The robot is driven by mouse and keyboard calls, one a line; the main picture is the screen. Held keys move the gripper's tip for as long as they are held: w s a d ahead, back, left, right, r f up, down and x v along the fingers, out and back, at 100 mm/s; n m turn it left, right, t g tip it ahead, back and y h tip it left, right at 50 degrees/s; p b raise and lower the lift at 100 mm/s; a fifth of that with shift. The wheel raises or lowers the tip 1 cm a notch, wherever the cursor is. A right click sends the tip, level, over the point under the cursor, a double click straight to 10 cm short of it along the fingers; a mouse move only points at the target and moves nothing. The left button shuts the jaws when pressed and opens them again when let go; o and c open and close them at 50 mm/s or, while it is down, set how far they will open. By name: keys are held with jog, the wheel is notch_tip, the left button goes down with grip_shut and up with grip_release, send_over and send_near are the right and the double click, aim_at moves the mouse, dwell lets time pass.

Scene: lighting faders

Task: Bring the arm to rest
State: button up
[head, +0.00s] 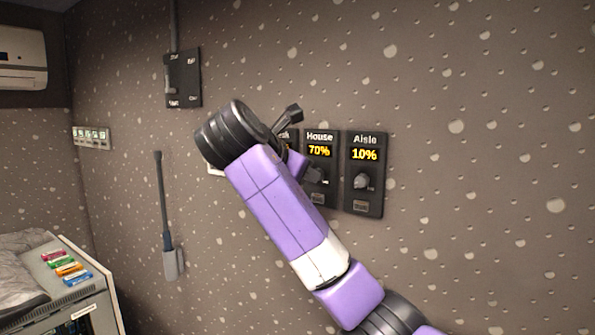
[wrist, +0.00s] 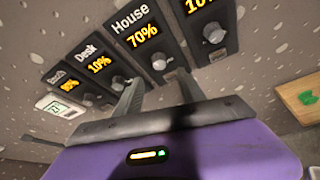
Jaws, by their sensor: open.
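My purple arm reaches up across the head view, bent at a black joint, with my gripper (head: 303,144) in front of the wall panels. In the wrist view my gripper (wrist: 158,90) is open, with nothing between its two grey fingers. The House panel (wrist: 146,38) reads 70%, and its round knob (wrist: 162,62) shows just beyond the fingertips, in line with the gap. Whether a finger touches the panel I cannot tell. In the head view the House panel (head: 320,150) is partly hidden by my gripper.
The Aisle panel (head: 364,174) reads 10%; the Desk panel (wrist: 98,65) reads 10%. Another panel (wrist: 70,85) and a small white thermostat (wrist: 62,106) lie left of them. A black slider box (head: 183,78) and a hanging handset (head: 173,263) are farther left.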

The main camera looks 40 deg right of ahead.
dwell(0.3)
jog(key=w+a+r+m+t, duration=0.2)
jog(key=w+r+m+t, duration=0.15)
jog(key=r+t, duration=0.2)
jog(key=w+a+f+t+y, duration=0.2)
jog(key=w+a+t+y, duration=0.1)
jog(key=w+a+t, duration=0.15)
jog(key=s+a+f+m+t+y+b, duration=0.1)
jog(key=s+a+f+m+y, duration=0.2)
jog(key=f, duration=0.4)
jog(key=s+a+f+m+t+y, duration=0.2)
jog(key=a+f, duration=0.3)
jog(key=f, duration=0.3)
jog(key=s+a+f+m+t+y+b, duration=0.1)
jog(key=s+a+f+m+y, duration=0.2)
jog(key=f, duration=0.4)
jog(key=s+a+f+m+g+b, duration=0.1)
jog(key=s+f+m, duration=0.1)
jog(key=s+f, duration=0.7)
jog(key=s+a+f+m+g+b, duration=0.1)
jog(key=s+f, duration=0.8)
jog(key=s, duration=1.3)
jog(key=s+a+f+m+g+y+b, duration=0.1)
jog(key=s+a+f+m+g+b, duration=0.1)
jog(key=s+f+m, duration=0.3)
jog(key=s+f+g, duration=0.1)
jog(key=s+f, duration=0.3)
jog(key=s, duration=0.7)
jog(key=shift+s+f, duration=0.3)
jog(key=shift+f, duration=0.05)
